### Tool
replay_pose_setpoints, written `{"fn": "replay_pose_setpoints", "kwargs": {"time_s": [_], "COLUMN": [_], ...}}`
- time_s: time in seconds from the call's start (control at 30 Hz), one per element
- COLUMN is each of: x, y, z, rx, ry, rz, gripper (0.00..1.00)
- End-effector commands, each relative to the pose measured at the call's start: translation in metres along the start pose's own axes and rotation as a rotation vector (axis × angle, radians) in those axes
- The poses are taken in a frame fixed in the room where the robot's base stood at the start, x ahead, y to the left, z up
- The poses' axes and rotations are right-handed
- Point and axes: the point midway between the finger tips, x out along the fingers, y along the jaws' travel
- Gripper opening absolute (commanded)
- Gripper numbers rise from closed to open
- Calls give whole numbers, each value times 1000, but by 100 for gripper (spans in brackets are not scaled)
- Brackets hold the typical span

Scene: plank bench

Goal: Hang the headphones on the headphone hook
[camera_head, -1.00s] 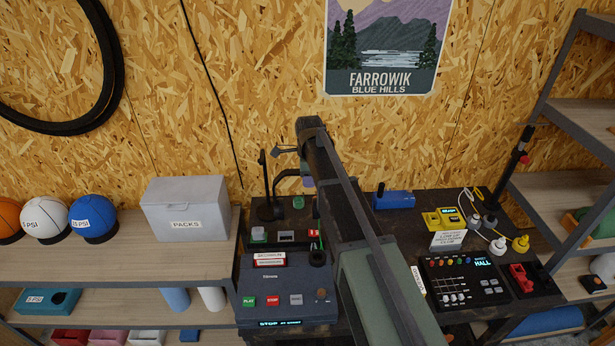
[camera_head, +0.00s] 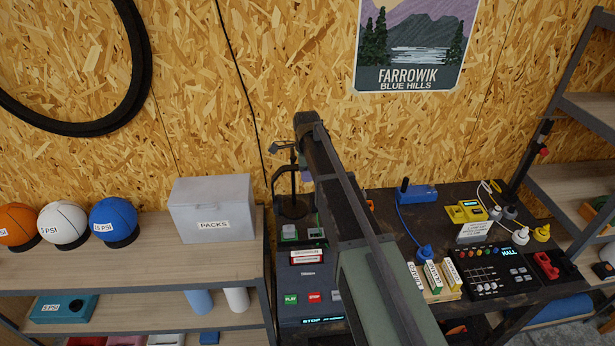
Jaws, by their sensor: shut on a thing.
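A dark upright stand (camera_head: 294,208) with a round base and a short arm at its top stands at the back left of the dark bench; it looks like the headphone hook. A thin dark curved band (camera_head: 277,173) shows at the stand's pole, probably part of the headphones. I cannot tell whether it touches the stand, and the rest of it is hidden. My raised arm covers the area just right of the stand. My gripper is hidden behind this arm, so its fingers and its hold do not show. A small purple patch shows beside the arm.
A dark player box (camera_head: 308,276) with buttons stands in front of the stand. A control panel (camera_head: 488,270), labelled blocks (camera_head: 432,278) and a blue tool (camera_head: 417,193) lie to the right. A grey PACKS box (camera_head: 213,209) and balls sit on the left shelf.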

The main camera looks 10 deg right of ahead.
Motion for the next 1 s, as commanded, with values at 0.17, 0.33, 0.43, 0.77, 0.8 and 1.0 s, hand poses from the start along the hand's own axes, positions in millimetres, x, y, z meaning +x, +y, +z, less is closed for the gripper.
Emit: {"fn": "replay_pose_setpoints", "kwargs": {"time_s": [0.17,0.33,0.43,0.77,0.8,1.0], "x": [3,5,4,4,4,4], "y": [-21,-38,-49,-83,-87,-108], "z": [0,0,0,0,0,0], "rx": [0,0,0,0,0,0], "ry": [0,0,0,0,0,0], "rz": [0,0,0,0,0,0], "gripper": [0,0,0,0,0,0]}}
